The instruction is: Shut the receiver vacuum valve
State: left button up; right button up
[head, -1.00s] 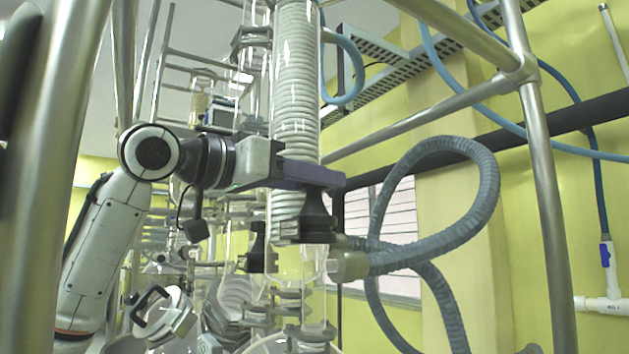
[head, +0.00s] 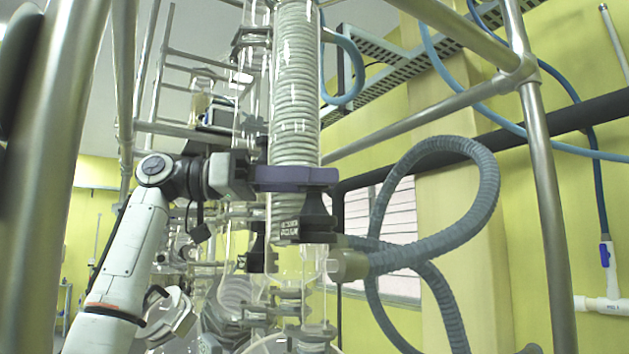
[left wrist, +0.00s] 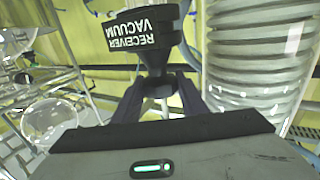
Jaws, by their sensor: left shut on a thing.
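The receiver vacuum valve's black handle (head: 303,222) shows right of centre in the head view, beside the foot of the glass column with the ribbed coil. In the left wrist view the handle (left wrist: 140,38) carries an upside-down label reading RECEIVER VACUUM. My left gripper (head: 316,184) reaches in from the left, with its purple-grey fingers level across the column's front. It is shut on the narrow part of the handle, which stands between the fingers in the left wrist view. The valve's inner passage is hidden. My right gripper is out of view.
A thick grey corrugated hose (head: 440,240) loops from a fitting (head: 348,265) just right of the valve. The glass column (head: 297,100) stands close behind the gripper. Metal frame poles (head: 545,190) rise at both sides. Another black fitting (head: 257,252) sits left of the valve.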

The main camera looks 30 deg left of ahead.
pick_arm(q)
jog(key=shift+g+h, duration=0.3)
jog(key=shift+g, duration=0.1)
jog(key=o, duration=1.1)
jog(key=shift+c, duration=0.2)
